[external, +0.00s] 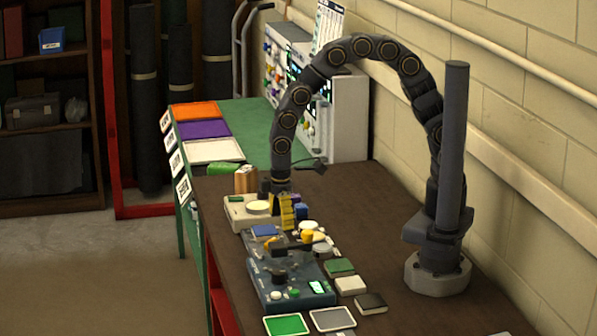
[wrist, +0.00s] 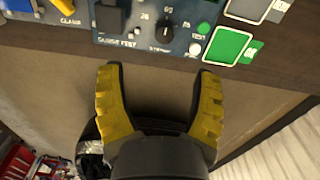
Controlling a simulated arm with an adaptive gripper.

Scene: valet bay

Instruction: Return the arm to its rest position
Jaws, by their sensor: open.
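My arm arches up from its base at the right of the external view and bends down toward the bench. My gripper (external: 287,213) hangs low at the front side of the bench devices, with its yellow finger pads showing. In the wrist view my gripper (wrist: 160,75) is open, its two yellow fingers spread wide with nothing between them. The fingertips appear just short of a blue gauge test panel (wrist: 152,42). I cannot tell the exact gap or height.
The dark brown bench (external: 375,215) holds a beige device (external: 238,213), the blue panel (external: 290,298) and several small green, white and grey pads. A green table (external: 250,140) with coloured trays stands behind. A block wall (external: 540,130) runs along the right.

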